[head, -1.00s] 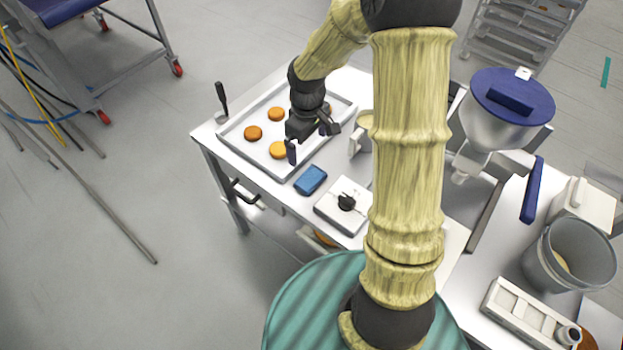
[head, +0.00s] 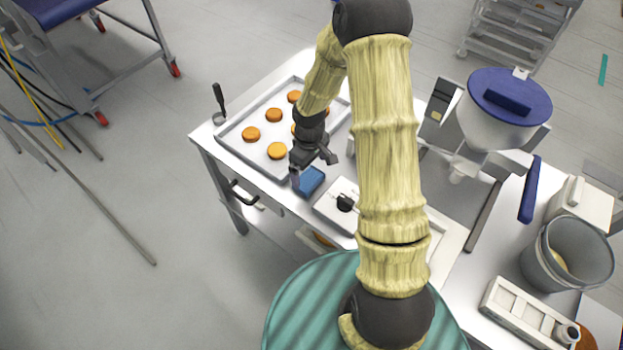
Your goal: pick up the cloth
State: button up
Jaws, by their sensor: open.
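The cloth (head: 312,181) is a small folded blue rectangle on the white table, just in front of the tray's right end. My gripper (head: 314,171) is open, with its fingers pointing down at the cloth. One finger shows by the cloth's left edge, the other by its upper right. The gripper hides the cloth's far part, and I cannot tell whether the fingers touch it.
A metal tray (head: 233,146) with several orange rounds lies behind and left of the cloth. A white box with a black knob (head: 345,203) stands close on the right. A blue-lidded hopper (head: 497,115) stands further right.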

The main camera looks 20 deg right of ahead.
aim_at(309, 178)
jog(key=shift+a+f, duration=0.25)
jog(key=shift+f, duration=0.1)
jog(key=shift+d+f+p, duration=0.15)
jog(key=shift+f+p, duration=0.25)
jog(key=shift+f, duration=1.85)
jog(key=shift+w, duration=0.1)
jog(key=c, duration=0.9)
jog(key=shift+r, duration=0.1)
notch_tip(309, 178, up, 10)
jog(key=shift+f, duration=0.1)
